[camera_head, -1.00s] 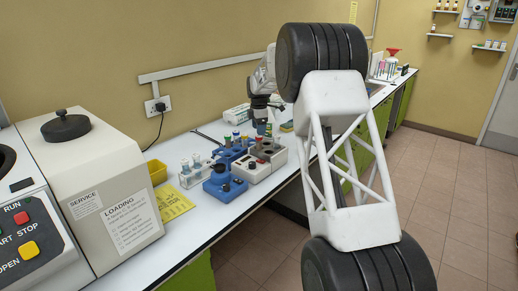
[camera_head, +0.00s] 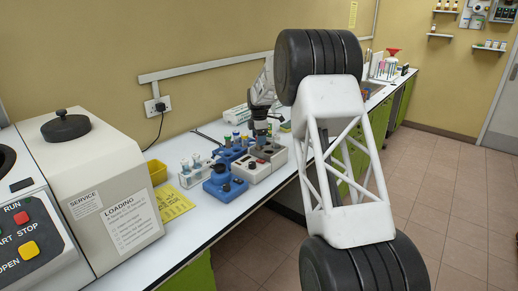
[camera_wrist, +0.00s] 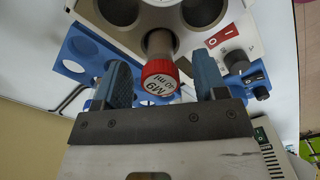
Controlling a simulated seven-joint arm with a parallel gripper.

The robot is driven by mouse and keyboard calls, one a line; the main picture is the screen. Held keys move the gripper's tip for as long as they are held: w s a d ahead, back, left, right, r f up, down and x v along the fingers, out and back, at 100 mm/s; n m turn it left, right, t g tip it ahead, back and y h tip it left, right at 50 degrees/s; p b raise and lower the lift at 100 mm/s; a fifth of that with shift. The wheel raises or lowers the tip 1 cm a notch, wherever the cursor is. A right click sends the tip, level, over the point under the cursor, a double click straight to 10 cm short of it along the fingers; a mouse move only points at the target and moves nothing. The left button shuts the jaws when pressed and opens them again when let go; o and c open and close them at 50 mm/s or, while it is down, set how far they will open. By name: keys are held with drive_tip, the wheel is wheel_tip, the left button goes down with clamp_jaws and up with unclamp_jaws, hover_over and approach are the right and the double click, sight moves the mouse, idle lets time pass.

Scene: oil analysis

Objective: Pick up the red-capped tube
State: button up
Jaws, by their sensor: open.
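The red-capped tube (camera_wrist: 160,77) shows in the wrist view with lettering on its cap. It stands in a hole of the white block (camera_wrist: 145,17), its cap toward the camera. My gripper (camera_wrist: 162,80) is open, with one blue finger on each side of the red cap. A gap shows on both sides of the cap, wider on the right.
A yellow bin (camera_head: 157,172) and a large cream machine (camera_head: 105,180) are farther left.

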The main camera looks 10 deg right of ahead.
drive_tip(key=shift+f, duration=1.35)
drive_tip(key=c, duration=1)
drive_tip(key=shift+r, duration=0.1)
drive_tip(key=shift+r, duration=4.95)
